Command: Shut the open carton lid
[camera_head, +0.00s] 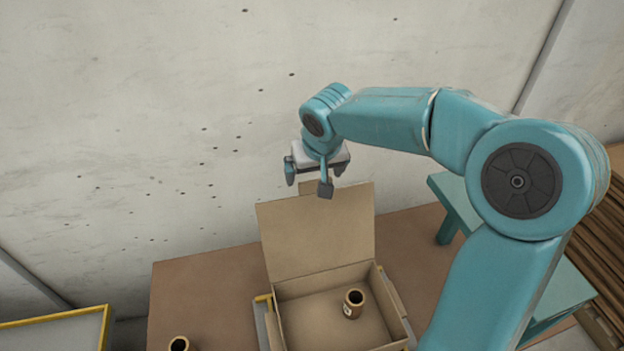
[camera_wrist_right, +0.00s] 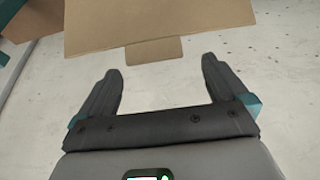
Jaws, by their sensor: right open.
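The open cardboard carton (camera_head: 332,312) stands on the brown table. Its lid (camera_head: 317,232) is raised up at the back edge, with a small tab at its top. A small brown jar (camera_head: 353,303) stands inside the carton. My right gripper (camera_head: 308,188) is above the lid's top edge, at the wall side, and its fingers are open and empty. In the right wrist view, the lid (camera_wrist_right: 160,25) with its tab shows beyond the open fingers (camera_wrist_right: 160,85). I cannot tell from the pictures whether a finger touches the lid. My left gripper is not in view.
A second small jar (camera_head: 179,344) is at the lower left on the brown table (camera_head: 205,285). A yellow-edged tray or table (camera_head: 60,325) is at the far lower left. A teal stand (camera_head: 452,205) is right of the carton. The concrete wall (camera_head: 140,120) rises behind.

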